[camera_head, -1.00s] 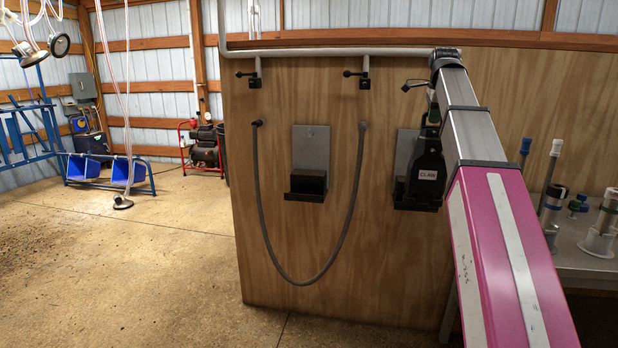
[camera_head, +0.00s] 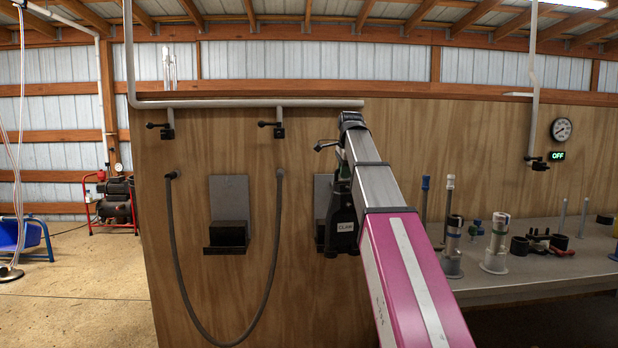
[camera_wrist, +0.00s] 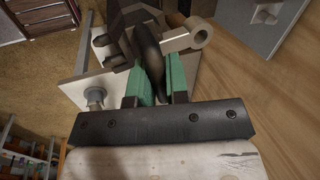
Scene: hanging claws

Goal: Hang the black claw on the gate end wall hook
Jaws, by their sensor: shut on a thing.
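In the head view a black body labelled CLAW (camera_head: 343,212) stands in front of the right grey wall plate (camera_head: 323,190), partly behind my arm. In the wrist view my gripper (camera_wrist: 156,68) has its green fingers closed on a dark curved part (camera_wrist: 148,48), apparently the claw's handle. Grey tube-like and pale parts surround it there. In the head view the arm hides most of the gripper, and I cannot tell whether the claw touches the plate or its ledge. The left grey wall plate (camera_head: 229,193) carries a black block on a ledge.
A dark hose (camera_head: 185,285) hangs in a loop around the left plate. A pipe (camera_head: 240,104) with two black taps runs above. At right a bench (camera_head: 545,278) holds cylinders and small fittings. Open floor (camera_head: 75,290) lies left of the plywood wall (camera_head: 420,125).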

